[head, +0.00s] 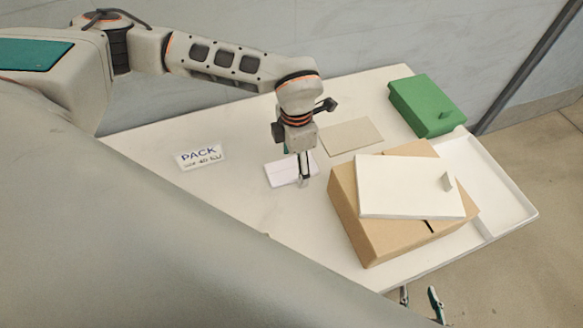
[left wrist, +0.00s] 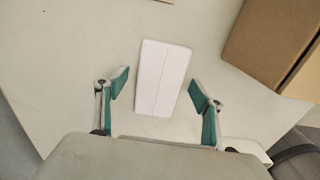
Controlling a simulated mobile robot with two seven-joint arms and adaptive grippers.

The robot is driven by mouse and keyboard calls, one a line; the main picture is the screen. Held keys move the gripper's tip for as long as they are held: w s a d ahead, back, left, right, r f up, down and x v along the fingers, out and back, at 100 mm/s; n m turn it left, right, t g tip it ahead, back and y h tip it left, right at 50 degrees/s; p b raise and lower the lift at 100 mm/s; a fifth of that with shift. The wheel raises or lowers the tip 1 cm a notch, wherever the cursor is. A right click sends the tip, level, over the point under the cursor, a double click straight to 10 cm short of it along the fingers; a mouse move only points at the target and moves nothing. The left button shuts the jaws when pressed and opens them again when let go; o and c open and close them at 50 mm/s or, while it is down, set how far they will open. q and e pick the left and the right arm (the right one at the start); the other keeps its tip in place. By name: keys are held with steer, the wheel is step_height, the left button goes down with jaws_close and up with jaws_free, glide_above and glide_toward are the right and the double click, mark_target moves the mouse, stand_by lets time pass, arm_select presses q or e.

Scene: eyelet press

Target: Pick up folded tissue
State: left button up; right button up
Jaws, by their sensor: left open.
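The folded tissue (head: 281,173) is a flat white rectangle on the white table, left of the cardboard box. In the left wrist view the folded tissue (left wrist: 163,78) shows a lengthwise fold line. My left gripper (head: 303,182) points down over the tissue's right part in the head view. In the left wrist view my left gripper (left wrist: 158,84) is open and empty, with one finger on each side of the tissue's near half. The height of the fingertips above the table is unclear. My right gripper (head: 420,297) is open beyond the table's front edge.
A cardboard box (head: 350,215) stands right of the tissue, with a white lid-like panel (head: 405,185) on top. A beige sheet (head: 351,137), a green box (head: 425,103), a white tray (head: 510,205) and a PACK label (head: 200,157) are around.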

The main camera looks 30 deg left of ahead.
arm_select(q)
steer(key=c, duration=0.9)
steer(key=shift+r, duration=0.1)
